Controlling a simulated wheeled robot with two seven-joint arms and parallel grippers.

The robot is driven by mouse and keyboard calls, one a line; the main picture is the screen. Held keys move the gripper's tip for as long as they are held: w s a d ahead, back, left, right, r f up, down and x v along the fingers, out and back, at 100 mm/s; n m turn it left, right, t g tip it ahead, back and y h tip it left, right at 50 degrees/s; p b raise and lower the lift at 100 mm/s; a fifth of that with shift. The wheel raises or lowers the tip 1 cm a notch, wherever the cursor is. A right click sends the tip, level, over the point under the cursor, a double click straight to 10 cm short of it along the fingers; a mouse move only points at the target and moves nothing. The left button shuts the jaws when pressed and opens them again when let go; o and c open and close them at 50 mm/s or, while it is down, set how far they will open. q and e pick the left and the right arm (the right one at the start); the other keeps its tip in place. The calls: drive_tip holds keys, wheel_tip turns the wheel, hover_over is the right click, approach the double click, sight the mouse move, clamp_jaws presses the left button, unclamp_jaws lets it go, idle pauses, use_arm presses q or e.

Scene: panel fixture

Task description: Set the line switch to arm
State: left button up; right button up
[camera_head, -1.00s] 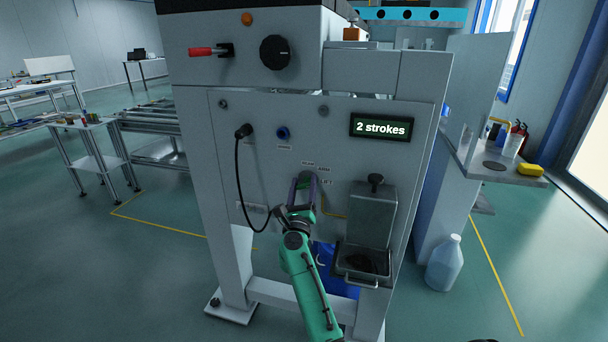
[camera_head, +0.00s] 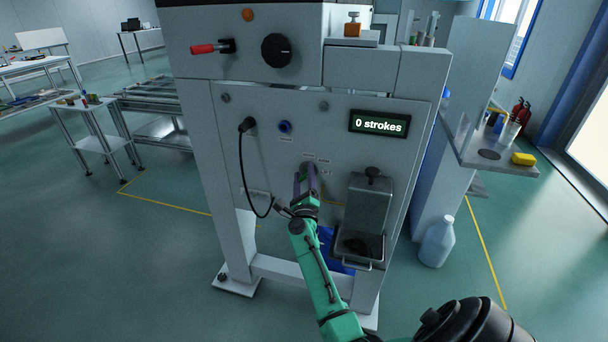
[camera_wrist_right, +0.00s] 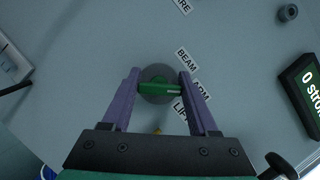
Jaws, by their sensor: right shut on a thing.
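The line switch (camera_wrist_right: 158,79) is a round grey knob with a green bar handle on the panel, centred in the right wrist view. My right gripper (camera_wrist_right: 160,88) has its purple fingers closed on the two ends of the handle. The handle's white mark is at its right end and faces the ARM label (camera_wrist_right: 202,92). The BEAM label (camera_wrist_right: 186,60) is above it and the LIFT label (camera_wrist_right: 181,115) below, partly covered by a finger. In the head view my right gripper (camera_head: 305,181) hides most of the switch. My left gripper is not in view.
The panel (camera_head: 235,150) carries a display (camera_head: 379,123) reading "0 strokes", a blue button (camera_head: 285,127), a plugged black cable (camera_head: 243,175) left of my gripper and a grey box with tray (camera_head: 367,205) close on its right. A dark knob (camera_head: 276,51) and red lever (camera_head: 203,49) are above.

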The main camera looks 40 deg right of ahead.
drive_tip(key=o, duration=1.4)
drive_tip(key=v, duration=1.4)
drive_tip(key=shift+s+a+f+b, duration=0.1)
drive_tip(key=shift+s+a+b, duration=0.05)
drive_tip(key=shift+s+b, duration=0.15)
